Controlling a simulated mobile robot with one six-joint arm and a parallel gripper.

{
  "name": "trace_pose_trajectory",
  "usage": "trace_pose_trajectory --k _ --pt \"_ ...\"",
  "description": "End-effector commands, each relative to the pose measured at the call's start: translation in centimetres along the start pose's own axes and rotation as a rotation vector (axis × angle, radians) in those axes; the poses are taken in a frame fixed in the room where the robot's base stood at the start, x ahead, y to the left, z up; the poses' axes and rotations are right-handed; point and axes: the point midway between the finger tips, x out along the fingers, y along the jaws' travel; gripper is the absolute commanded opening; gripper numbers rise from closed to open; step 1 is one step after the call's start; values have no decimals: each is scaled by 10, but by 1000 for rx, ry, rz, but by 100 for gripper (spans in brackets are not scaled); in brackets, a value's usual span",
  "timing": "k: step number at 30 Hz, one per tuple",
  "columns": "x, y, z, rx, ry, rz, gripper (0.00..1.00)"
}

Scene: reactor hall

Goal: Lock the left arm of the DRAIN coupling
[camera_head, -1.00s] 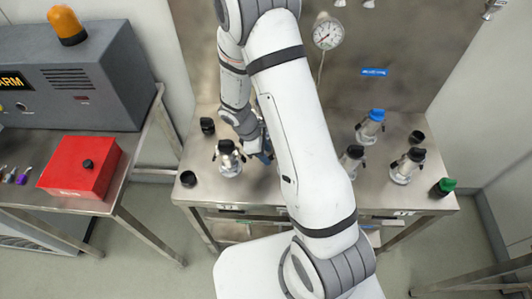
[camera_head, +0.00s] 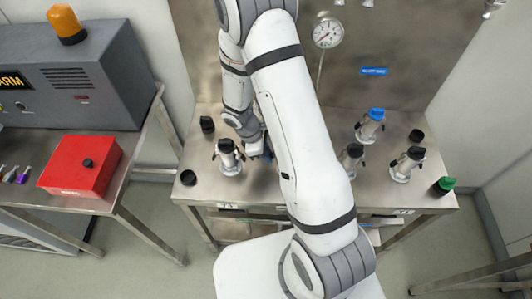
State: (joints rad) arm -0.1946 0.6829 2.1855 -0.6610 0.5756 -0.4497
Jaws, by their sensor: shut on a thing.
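A metal coupling (camera_head: 230,165) with a black top and black side arms stands upright at the left of the steel bench. My gripper (camera_head: 258,150) is low over the bench, just right of this coupling and partly hidden behind my own arm link. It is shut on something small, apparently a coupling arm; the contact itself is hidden. Three more couplings stand on the right: one with a blue cap (camera_head: 371,128), one beside my arm (camera_head: 350,160), and one further right (camera_head: 404,168). I cannot read any DRAIN label from here.
Loose black caps lie on the left (camera_head: 188,178), behind it (camera_head: 207,125) and at the far right (camera_head: 416,136). A green cap (camera_head: 444,185) sits at the right edge. A pressure gauge (camera_head: 327,33) is on the back panel. A red box (camera_head: 80,167) stands on the left table.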

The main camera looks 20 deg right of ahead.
Motion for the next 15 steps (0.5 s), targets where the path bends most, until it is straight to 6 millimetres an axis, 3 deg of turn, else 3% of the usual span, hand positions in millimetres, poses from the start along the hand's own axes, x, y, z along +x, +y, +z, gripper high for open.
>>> trace_pose_trajectory --k 15 --pt "14 1 -1 -2 -245 3 0"
